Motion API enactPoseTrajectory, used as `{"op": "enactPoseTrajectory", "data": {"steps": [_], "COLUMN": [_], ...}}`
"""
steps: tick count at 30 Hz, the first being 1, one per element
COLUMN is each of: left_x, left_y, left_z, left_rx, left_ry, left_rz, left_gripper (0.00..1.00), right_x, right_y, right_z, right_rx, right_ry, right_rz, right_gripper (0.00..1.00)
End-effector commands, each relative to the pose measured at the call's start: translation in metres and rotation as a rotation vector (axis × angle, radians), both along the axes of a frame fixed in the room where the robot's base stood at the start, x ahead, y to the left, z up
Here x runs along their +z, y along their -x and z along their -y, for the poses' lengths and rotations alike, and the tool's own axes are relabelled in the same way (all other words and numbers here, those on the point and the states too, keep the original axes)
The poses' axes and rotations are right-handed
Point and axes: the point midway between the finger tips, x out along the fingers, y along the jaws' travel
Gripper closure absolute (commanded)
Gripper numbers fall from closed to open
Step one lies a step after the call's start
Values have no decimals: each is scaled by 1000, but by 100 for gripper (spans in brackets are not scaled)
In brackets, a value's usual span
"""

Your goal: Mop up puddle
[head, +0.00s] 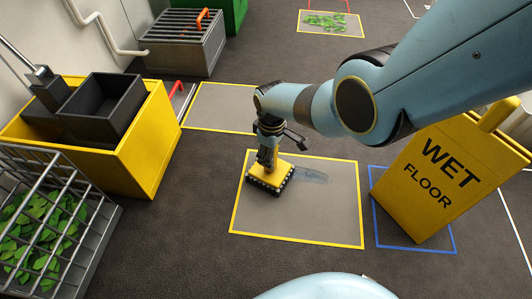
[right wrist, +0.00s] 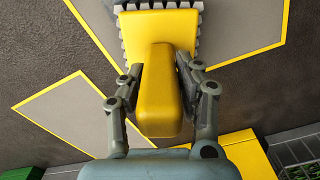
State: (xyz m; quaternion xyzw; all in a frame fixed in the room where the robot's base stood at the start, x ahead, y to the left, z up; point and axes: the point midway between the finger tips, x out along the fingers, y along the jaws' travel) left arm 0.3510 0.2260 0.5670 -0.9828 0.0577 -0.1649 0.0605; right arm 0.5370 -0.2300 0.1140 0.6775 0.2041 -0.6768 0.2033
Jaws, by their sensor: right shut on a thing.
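The puddle (head: 312,175) is a thin bluish patch on the grey floor panel (head: 300,225) framed in yellow tape. A yellow mop block (head: 268,174) with a dark fringed edge sits at the puddle's left end, seemingly on the panel; whether it presses on the floor cannot be told. My right gripper (head: 267,150) is above the block. In the right wrist view its two fingers (right wrist: 162,68) are shut on the block's yellow handle (right wrist: 160,105), and the block's fringed head (right wrist: 158,30) is ahead. My left gripper is not in view.
A yellow mop bucket (head: 150,150) with black bins stands left. A yellow wet floor sign (head: 440,175) stands right, by a blue taped frame (head: 415,249). A metal crate of leaves (head: 95,240) is at lower left. Dark floor in front of the panel is clear.

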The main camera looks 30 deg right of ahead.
Motion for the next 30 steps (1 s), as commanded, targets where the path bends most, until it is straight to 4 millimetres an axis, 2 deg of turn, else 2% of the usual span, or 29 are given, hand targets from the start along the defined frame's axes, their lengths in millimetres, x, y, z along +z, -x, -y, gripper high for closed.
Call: {"op": "enactPoseTrajectory", "data": {"steps": [6, 14, 23, 30], "left_x": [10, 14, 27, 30], "left_y": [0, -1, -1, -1], "left_z": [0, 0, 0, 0], "left_rx": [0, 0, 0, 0], "left_ry": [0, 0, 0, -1], "left_rz": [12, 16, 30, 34], "left_gripper": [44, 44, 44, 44], "right_x": [-1, -3, -1, -1], "right_y": [13, 21, 36, 40], "right_z": [19, 28, 50, 57], "right_rx": [-1, 0, 0, -1], "right_ry": [2, 4, 4, 3], "right_rz": [-2, -7, -7, -6], "right_gripper": [97, 97, 97, 97]}}
